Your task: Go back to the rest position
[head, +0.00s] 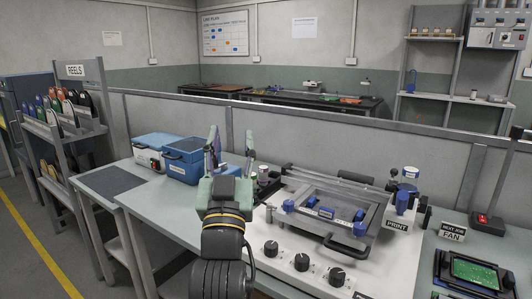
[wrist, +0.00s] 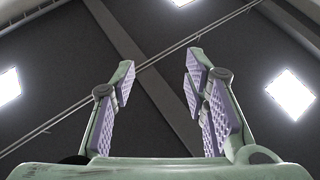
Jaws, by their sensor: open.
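My gripper (head: 229,158) stands upright above the front edge of the workbench, its fingers pointing up. It is open and nothing is between the fingers. In the wrist view the gripper (wrist: 160,85) shows two green fingers with purple ribbed pads, wide apart, against the dark ceiling. My arm hides part of the bench and of the machine's left end.
A printing machine (head: 305,253) with knobs and a PRINT sign fills the bench right of my arm. Blue boxes (head: 184,170) stand behind left, beside a dark mat (head: 111,180). A green circuit board (head: 474,271) lies at right. A low partition (head: 290,137) runs behind.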

